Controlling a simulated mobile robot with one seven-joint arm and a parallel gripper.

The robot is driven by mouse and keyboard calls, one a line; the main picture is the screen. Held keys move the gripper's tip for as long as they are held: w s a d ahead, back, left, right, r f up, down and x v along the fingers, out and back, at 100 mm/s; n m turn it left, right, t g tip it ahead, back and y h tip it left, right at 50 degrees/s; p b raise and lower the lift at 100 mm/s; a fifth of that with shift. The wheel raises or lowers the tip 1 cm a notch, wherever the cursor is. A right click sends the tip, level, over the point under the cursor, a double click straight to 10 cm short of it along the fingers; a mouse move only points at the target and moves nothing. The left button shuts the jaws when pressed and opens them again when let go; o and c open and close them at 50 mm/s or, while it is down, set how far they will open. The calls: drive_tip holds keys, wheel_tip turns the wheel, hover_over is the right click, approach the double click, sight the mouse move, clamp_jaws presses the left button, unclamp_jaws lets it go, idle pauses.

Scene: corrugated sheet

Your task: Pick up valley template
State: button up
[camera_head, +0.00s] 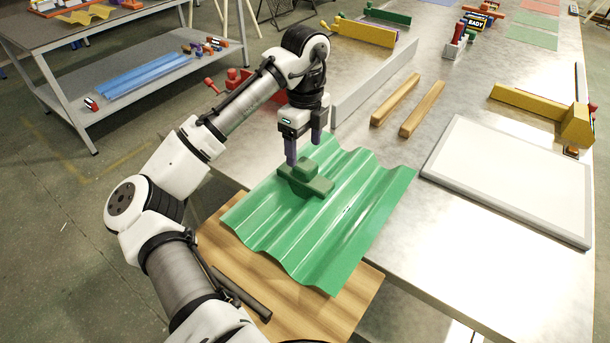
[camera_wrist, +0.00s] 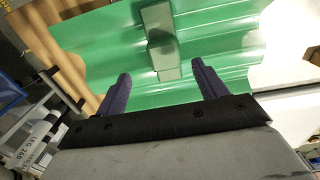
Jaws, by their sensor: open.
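The valley template (camera_head: 307,180) is a small dark green block with a raised grip on top. It rests on a green corrugated sheet (camera_head: 345,215) that lies partly on the metal table and partly over a wooden board. My gripper (camera_head: 303,152) points down just above the template, with its purple fingers apart and nothing between them. In the wrist view the template (camera_wrist: 162,50) lies on the sheet beyond my gripper's fingertips (camera_wrist: 160,72), roughly centred between them. From these views I cannot tell whether a finger touches it.
A wooden board (camera_head: 325,318) supports the sheet's near end. A grey bar (camera_head: 375,88) stands behind the gripper, with two wooden sticks (camera_head: 408,103) beside it. A white panel (camera_head: 515,175) lies at right. A red clamp (camera_head: 235,88) sits at the table's left edge.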

sight(305, 163)
drive_tip(key=shift+w+d+f+p, duration=0.15)
drive_tip(key=shift+f+p, duration=0.15)
drive_tip(key=shift+f, duration=1.85)
drive_tip(key=shift+w+f+p, duration=0.1)
drive_tip(key=shift+f+p, duration=0.2)
drive_tip(key=shift+f, duration=1.8)
drive_tip(key=c, duration=1.3)
drive_tip(key=shift+r, duration=0.1)
